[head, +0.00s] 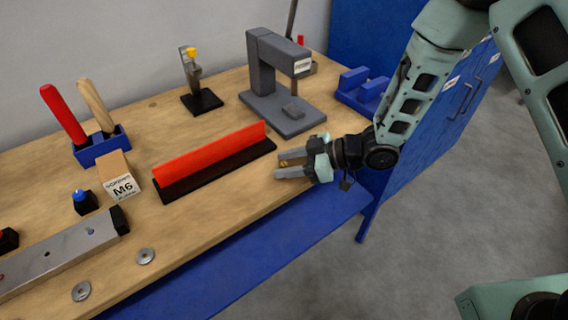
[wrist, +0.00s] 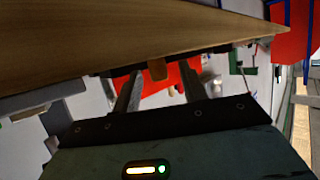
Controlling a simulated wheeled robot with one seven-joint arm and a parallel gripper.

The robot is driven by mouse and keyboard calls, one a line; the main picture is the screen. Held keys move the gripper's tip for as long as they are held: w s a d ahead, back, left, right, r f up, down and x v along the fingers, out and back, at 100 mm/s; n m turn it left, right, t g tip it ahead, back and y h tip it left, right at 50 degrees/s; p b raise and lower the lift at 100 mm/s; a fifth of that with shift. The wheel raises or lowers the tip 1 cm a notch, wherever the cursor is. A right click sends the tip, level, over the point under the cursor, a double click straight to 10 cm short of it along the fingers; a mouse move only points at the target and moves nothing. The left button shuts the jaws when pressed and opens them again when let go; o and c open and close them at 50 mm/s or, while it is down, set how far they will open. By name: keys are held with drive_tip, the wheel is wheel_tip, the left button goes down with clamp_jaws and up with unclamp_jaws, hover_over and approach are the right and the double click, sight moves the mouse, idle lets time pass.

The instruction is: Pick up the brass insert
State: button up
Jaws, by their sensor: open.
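A small brass-coloured piece, apparently the brass insert (head: 291,162), shows between the fingers of my gripper (head: 279,164) near the front edge of the bench. In the wrist view a small tan-brown block, likely the same insert (wrist: 157,69), sits between the two fingertips of my gripper (wrist: 161,70). Gaps show on both sides of it, and the fingers are apart. My gripper reaches in low from the right, close over the wooden top. The fingers hide part of the insert in the head view.
A red strip on a black base (head: 213,157) lies just left of my gripper. A grey press (head: 280,85) stands behind it, and a blue holder (head: 362,90) is at the back right. An M6 box (head: 119,177) and washers (head: 145,256) are further left on the wooden bench (head: 225,205).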

drive_tip(key=shift+a+f, duration=0.2)
drive_tip(key=shift+a, duration=0.25)
clamp_jaws()
